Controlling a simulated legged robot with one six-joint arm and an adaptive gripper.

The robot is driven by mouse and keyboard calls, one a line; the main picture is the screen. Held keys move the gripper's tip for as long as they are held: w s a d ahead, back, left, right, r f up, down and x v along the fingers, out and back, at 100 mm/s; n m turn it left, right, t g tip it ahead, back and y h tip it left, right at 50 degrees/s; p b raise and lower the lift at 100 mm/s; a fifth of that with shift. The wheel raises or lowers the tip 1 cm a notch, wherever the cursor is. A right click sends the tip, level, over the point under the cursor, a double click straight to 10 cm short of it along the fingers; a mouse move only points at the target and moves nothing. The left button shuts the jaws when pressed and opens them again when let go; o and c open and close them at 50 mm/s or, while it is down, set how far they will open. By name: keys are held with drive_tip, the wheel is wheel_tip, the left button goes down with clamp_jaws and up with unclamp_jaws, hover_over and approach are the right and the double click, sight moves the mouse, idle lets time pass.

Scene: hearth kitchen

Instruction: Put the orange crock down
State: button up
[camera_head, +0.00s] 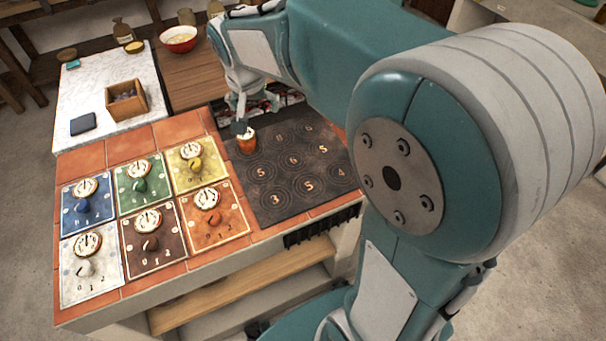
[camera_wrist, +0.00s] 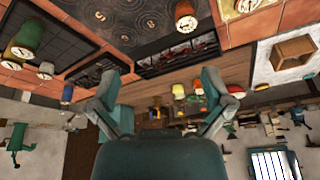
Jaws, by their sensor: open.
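The orange crock (camera_head: 246,142) stands upright on the dark mat (camera_head: 300,205), near the mat's back left corner, with a pale top. It also shows near the top edge of the wrist view (camera_wrist: 186,16). My gripper (camera_head: 240,126) is just behind the crock in the head view and partly overlaps its rim. In the wrist view my gripper (camera_wrist: 160,85) has its two fingers spread wide with nothing between them. The crock shows beyond the fingers there, apart from them. The mat carries rings with numbers such as 5, 6 and 3.
Several coloured dial panels (camera_head: 143,186) lie on the tiled counter left of the mat. A marble board (camera_head: 90,98) with a wooden box (camera_head: 126,102) is behind them. A red bowl (camera_head: 178,40) stands on the wooden top farther back. The mat's front half is clear.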

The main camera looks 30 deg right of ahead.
drive_tip(key=s+r+n+t+y, duration=0.1)
drive_tip(key=s+n, duration=0.4)
drive_tip(key=s, duration=1.6)
drive_tip(key=shift+s+d+r+n+t, duration=0.15)
drive_tip(key=shift+s+r+n+t, duration=0.15)
drive_tip(key=shift+s+r+t, duration=0.15)
drive_tip(key=shift+f, duration=0.1)
